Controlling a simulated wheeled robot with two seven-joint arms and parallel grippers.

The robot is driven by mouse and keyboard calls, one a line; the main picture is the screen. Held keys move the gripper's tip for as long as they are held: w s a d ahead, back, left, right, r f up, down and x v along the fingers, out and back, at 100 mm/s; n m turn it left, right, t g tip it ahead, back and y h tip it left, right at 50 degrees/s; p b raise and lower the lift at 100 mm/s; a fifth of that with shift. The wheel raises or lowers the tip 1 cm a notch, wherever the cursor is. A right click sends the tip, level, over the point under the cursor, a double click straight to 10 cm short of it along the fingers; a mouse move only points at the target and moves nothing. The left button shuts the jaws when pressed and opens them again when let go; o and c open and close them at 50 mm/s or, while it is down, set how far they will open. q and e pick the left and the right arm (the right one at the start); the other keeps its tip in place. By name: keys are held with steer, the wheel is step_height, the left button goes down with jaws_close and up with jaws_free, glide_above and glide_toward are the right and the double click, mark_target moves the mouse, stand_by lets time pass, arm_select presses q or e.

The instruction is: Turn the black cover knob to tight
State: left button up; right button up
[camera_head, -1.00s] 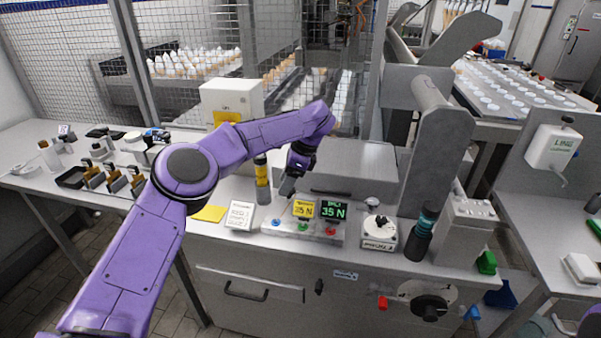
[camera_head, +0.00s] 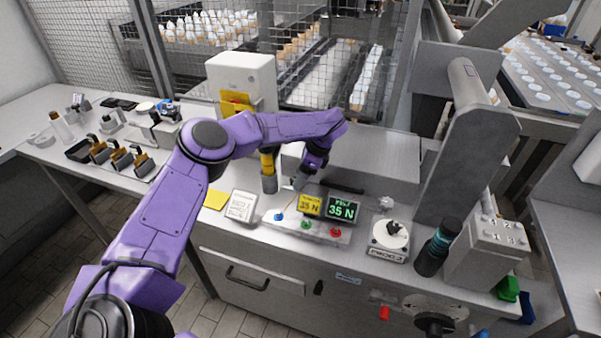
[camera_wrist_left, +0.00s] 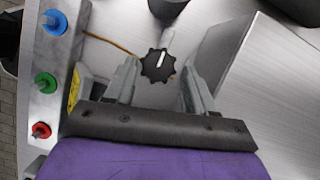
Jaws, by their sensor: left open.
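A black knob (camera_wrist_left: 158,65) with a scalloped rim and a white pointer line shows in the left wrist view, on a pale metal surface. My left gripper (camera_head: 303,180) points down behind the display box in the head view. In the left wrist view its two grey fingers are open, one on each side of the knob, with gaps between them and it. Whether the fingertips reach the knob's height I cannot tell. In the head view the knob is not clearly visible near the gripper. My right gripper is not in view.
The display box (camera_head: 285,232) with blue, green and red buttons stands in front of the gripper. A metal housing (camera_head: 375,160) with a black handle lies right of it. A yellow-and-grey cylinder (camera_head: 268,172) stands close left. A white dial (camera_head: 390,236) sits further right.

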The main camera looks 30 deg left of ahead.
arm_select(q)
steer(key=shift+a+f, duration=0.1)
steer(key=shift+f, duration=0.25)
steer(key=shift+s+r, duration=0.1)
steer(key=shift+s, duration=0.2)
steer(key=shift+w, duration=0.1)
steer(key=c, duration=0.8)
